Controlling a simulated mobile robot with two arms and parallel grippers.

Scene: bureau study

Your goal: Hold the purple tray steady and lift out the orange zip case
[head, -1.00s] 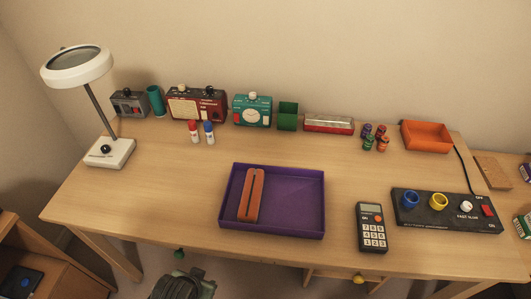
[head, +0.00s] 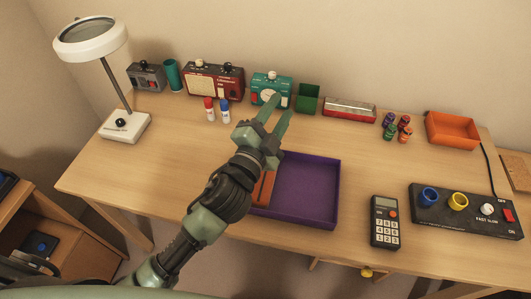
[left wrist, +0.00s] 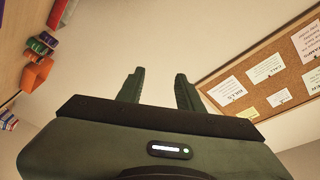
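The purple tray (head: 312,190) lies on the desk near its front edge. The orange zip case (head: 264,190) lies inside it at the left side, mostly hidden behind my left arm. My left gripper (head: 279,116) is above the desk, beyond the tray's back edge in the picture. Its two fingers are apart with nothing between them. In the left wrist view the fingers (left wrist: 158,88) are also spread and empty, pointing toward the wall. My right gripper is in neither view.
A calculator (head: 385,222) and a black control box (head: 465,210) stand right of the tray. A lamp (head: 122,124) stands at the left.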

